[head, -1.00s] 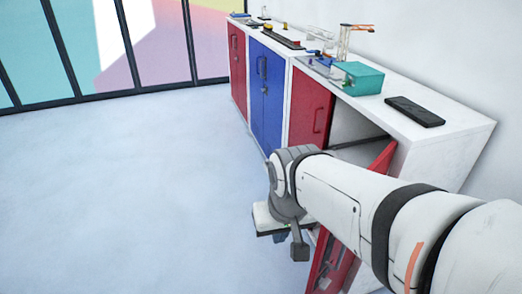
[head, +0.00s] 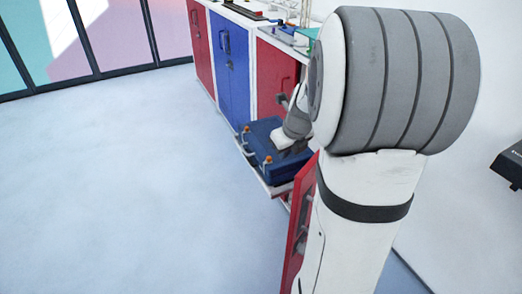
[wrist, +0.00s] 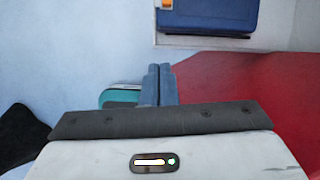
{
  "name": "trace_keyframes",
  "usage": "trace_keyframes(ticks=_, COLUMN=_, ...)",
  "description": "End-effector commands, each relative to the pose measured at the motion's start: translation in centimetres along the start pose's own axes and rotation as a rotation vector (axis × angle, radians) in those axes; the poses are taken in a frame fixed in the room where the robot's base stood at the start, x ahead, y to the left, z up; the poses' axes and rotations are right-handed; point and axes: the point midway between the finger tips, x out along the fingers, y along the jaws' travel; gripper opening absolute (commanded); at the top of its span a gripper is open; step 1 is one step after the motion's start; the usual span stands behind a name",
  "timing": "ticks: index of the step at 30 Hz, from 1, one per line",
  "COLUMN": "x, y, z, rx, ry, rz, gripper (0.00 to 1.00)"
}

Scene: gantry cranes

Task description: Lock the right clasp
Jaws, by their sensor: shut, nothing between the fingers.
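A blue case (head: 272,150) lies on a pulled-out shelf (head: 262,182) in front of the cabinets. Its front edge has two orange-tipped clasps: a farther one (head: 246,129) and a nearer one (head: 268,159). Their lock state is too small to tell. My gripper shows over the case in the head view, its fingertips hidden. In the wrist view my gripper (wrist: 158,84) is shut and empty. The case's edge (wrist: 205,22) is at the top there, apart from the fingers, with one orange clasp part (wrist: 168,4) cut off by the frame; which clasp cannot be told.
An open red door (head: 298,220) stands just on the near side of the shelf; a red surface (wrist: 240,100) fills the wrist view's right. A closed blue door (head: 233,65) and red doors line the cabinets. Floor at left is clear.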

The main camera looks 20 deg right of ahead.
Motion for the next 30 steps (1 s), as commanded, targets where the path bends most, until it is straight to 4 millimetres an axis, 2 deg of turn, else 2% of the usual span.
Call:
trace_keyframes(ticks=4, x=0.5, y=-1.0, z=0.1, rx=0.114, ry=-0.005, rz=-0.005, gripper=0.0)
trace_keyframes(ticks=17, x=1.1, y=-1.0, z=0.1, rx=0.123, ry=-0.005, rz=-0.005, gripper=0.0)
trace_keyframes(ticks=23, x=4.2, y=-0.9, z=0.1, rx=0.122, ry=-0.002, rz=-0.002, gripper=0.0)
trace_keyframes(ticks=30, x=9.5, y=-0.9, z=0.0, rx=0.122, ry=-0.002, rz=-0.002, gripper=0.0)
